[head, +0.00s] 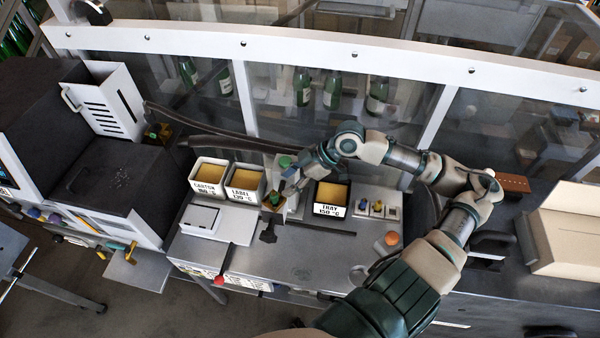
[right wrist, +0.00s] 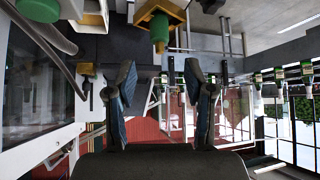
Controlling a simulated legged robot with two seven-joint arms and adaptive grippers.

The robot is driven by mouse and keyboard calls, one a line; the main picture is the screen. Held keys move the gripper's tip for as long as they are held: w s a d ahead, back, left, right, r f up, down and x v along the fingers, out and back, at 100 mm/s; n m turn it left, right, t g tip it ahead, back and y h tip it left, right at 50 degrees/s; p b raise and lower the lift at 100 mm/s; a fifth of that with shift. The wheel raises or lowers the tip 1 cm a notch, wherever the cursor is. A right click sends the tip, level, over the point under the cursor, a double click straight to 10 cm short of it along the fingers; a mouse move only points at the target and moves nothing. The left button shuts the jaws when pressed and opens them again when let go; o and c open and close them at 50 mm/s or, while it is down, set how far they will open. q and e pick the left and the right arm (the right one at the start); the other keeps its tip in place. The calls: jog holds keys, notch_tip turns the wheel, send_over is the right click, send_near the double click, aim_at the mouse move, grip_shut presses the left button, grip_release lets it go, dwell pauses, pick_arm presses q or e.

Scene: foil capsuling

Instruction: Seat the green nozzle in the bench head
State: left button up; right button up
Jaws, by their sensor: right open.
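A green nozzle-like cylinder (right wrist: 160,32) shows in the right wrist view, in a yellow bracket at the top. In the head view, a small green part (head: 275,198) with yellowish metal around it is beside my right gripper (head: 287,192). Another round green part (head: 286,161) is just behind it; I cannot tell which one is the bench head. My right gripper (right wrist: 160,75) is open, its two dark fingers apart with nothing between them. The green cylinder lies beyond the fingertips. My left gripper is not in view.
Bins marked CARTON (head: 209,174), LABEL (head: 244,180) and TRAY (head: 330,197) stand on the grey bench (head: 310,250). A dark machine (head: 90,180) is at left and an open carton (head: 565,240) at right. A glazed guard with bottles behind it closes off the back.

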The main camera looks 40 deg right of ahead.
jog(key=shift+v, duration=2)
